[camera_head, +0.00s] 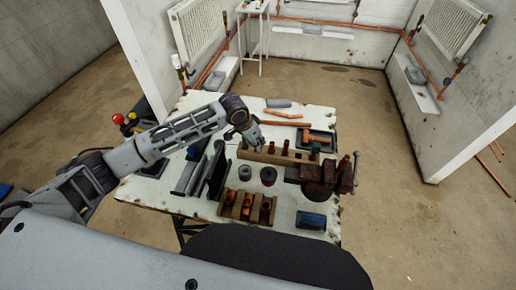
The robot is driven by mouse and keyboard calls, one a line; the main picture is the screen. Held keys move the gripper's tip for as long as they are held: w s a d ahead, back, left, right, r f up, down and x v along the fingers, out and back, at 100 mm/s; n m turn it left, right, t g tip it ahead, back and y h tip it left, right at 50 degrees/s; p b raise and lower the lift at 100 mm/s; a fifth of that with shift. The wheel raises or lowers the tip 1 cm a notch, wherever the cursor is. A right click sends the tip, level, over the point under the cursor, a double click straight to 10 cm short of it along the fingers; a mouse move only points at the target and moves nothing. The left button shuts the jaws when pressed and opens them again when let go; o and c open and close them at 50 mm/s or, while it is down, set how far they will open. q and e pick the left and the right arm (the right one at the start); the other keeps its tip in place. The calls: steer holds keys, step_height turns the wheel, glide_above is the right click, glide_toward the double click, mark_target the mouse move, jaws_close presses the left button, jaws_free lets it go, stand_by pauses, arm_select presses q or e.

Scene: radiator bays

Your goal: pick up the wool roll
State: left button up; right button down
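My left arm reaches in from the left over the white workbench (312,225). My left gripper (257,141) points down above the far middle of the bench, beside a wooden block with copper fittings (275,158). Its fingers are too small to tell whether they are open or shut. I cannot tell for sure which thing is the wool roll. A small grey cylinder (245,171) stands in front of the block, and a grey roll-like piece (278,103) lies at the back edge. My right gripper is not in view.
A dark tin with a reddish top (268,176) stands next to the grey cylinder. A rusty vise (325,176) is at the right edge. A second wooden block with fittings (247,206) and a dark blue box (312,221) are nearer. Copper pipes (285,115) lie behind.

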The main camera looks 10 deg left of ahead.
arm_select(q)
steer(key=shift+x, duration=1.3)
jaws_close()
steer(key=shift+r, duration=0.2)
step_height(320, 180, up, 10)
steer(key=shift+f, duration=0.15)
stand_by(0.4)
